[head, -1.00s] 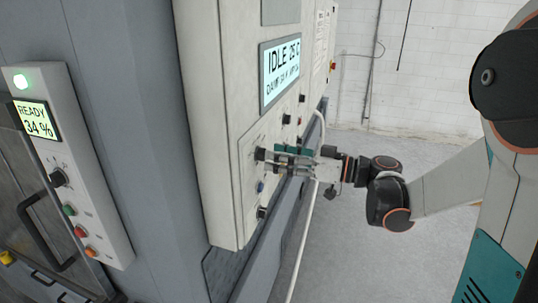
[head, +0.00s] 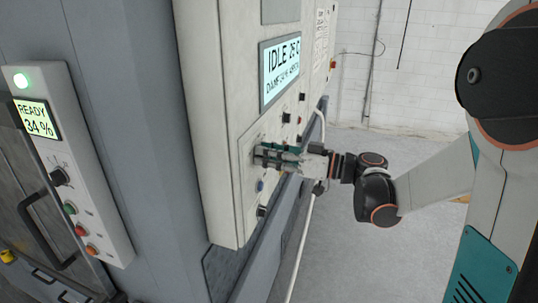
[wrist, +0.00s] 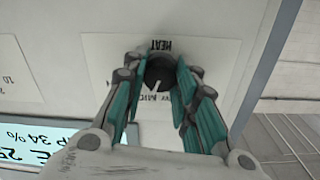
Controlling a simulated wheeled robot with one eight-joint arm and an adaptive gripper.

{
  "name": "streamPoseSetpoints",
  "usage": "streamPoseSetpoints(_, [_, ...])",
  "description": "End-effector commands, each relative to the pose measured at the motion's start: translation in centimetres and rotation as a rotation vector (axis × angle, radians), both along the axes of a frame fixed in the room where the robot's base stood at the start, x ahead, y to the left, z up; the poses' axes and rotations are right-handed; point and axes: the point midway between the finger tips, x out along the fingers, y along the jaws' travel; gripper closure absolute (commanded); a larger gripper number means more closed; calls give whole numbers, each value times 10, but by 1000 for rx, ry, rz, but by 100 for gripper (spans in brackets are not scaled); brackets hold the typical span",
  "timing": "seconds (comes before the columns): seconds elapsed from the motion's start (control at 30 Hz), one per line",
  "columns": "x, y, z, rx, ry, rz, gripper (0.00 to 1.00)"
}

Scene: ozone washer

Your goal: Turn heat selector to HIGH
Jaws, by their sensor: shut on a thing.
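The heat selector (wrist: 160,71) is a dark round knob on a white plate, with upside-down HEAT and MID lettering beside it in the wrist view. A pale mark on the knob points roughly toward MID. My gripper (wrist: 160,66) has its teal-padded fingers on both sides of the knob and is shut on it. In the head view my gripper (head: 262,155) is against the control panel (head: 217,140), and its fingers hide most of the knob.
A lit display (head: 280,72) reading IDLE is above the gripper. A blue button (head: 261,186) and another dark knob (head: 262,211) are below. A pale pipe (head: 303,220) runs beside the panel. Open floor (head: 350,260) lies to the right.

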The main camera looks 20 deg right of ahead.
Motion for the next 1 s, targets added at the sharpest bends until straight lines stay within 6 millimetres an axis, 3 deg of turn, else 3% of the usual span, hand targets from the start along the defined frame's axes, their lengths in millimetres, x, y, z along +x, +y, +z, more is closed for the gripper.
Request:
streamPoseSetpoints(0.27, [0, 0, -1, 48, 66, 0, 97])
streamPoseSetpoints(1.0, [0, 0, 0, 360, 494, 0, 97])
